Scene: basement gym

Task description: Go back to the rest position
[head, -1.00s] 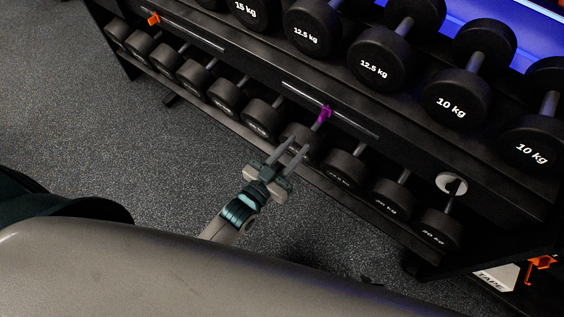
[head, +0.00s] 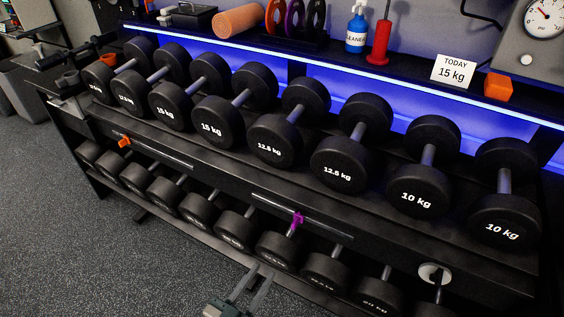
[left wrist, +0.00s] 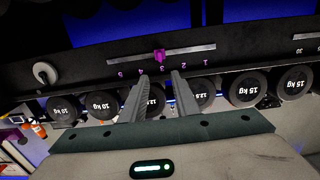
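My left gripper (head: 264,272) shows at the bottom edge of the head view, in front of the rack's lower row. Its two fingers are apart with nothing between them; the left wrist view shows the same open gap (left wrist: 158,76). A purple slider (head: 298,220) sits on a scale strip on the rack's front rail, beyond the fingertips and apart from them. In the left wrist view the slider (left wrist: 160,55) stands at the 3 mark. My right gripper is in neither view.
A rack (head: 390,248) holds two rows of black dumbbells. An orange slider (head: 124,142) sits on its left strip. The top shelf carries a "TODAY 15 kg" card (head: 453,71), a blue spray bottle (head: 357,33) and an orange roll (head: 238,19). Grey floor (head: 80,240) lies clear at lower left.

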